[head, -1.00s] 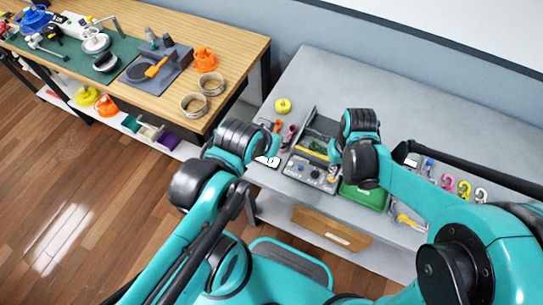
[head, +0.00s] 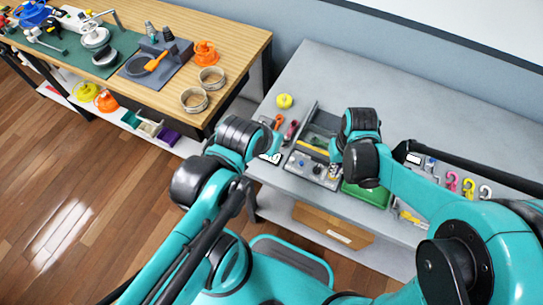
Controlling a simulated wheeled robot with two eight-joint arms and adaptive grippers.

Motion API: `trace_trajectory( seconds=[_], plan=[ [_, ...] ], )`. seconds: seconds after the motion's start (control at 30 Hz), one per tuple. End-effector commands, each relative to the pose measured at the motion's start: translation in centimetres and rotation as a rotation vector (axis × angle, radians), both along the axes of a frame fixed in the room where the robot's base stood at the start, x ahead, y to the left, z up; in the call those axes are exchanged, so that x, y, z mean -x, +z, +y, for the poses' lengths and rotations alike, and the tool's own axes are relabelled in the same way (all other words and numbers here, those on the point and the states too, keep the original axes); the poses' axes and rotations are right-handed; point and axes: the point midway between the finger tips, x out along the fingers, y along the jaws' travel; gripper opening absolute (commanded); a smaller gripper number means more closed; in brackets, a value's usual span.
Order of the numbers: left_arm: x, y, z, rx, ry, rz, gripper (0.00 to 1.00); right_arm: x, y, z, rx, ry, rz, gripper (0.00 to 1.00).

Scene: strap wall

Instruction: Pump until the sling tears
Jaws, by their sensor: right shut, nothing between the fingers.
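A grey test rig (head: 305,166) stands on the grey table, with a control panel of knobs at its front. A yellow bar (head: 312,150) lies across the rig's frame. My right gripper (head: 333,172) is at the panel's right end, shut with nothing in it; my wrist hides much of it and part of the rig. I cannot tell whether it touches the panel. My left arm ends left of the rig, and its fingers do not show. I cannot make out the sling or the pump control clearly.
Pink and yellow hooks (head: 460,183) lie further right. A wooden workbench (head: 225,65) with tools stands at the left. The grey table's back is clear.

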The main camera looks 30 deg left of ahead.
Motion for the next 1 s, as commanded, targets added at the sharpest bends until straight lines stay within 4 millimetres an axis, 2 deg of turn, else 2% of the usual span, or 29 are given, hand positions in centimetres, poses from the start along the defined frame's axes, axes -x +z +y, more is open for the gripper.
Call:
trace_trajectory(
  seconds=[0.27,0.63,1.0],
  plan=[
    [0.0,0.0,0.0,0.0,0.0,0.0,0.3,0.0,0.0,0.0,0.0,0.0,0.0,0.0],
    [0.0,1.7,0.0,0.0,0.0,0.0,0.3,0.0,2.1,0.0,0.0,0.0,0.0,0.0],
    [0.0,1.6,0.0,0.0,0.0,0.0,0.3,0.0,2.0,0.0,0.0,0.0,0.0,0.0]
  ],
)
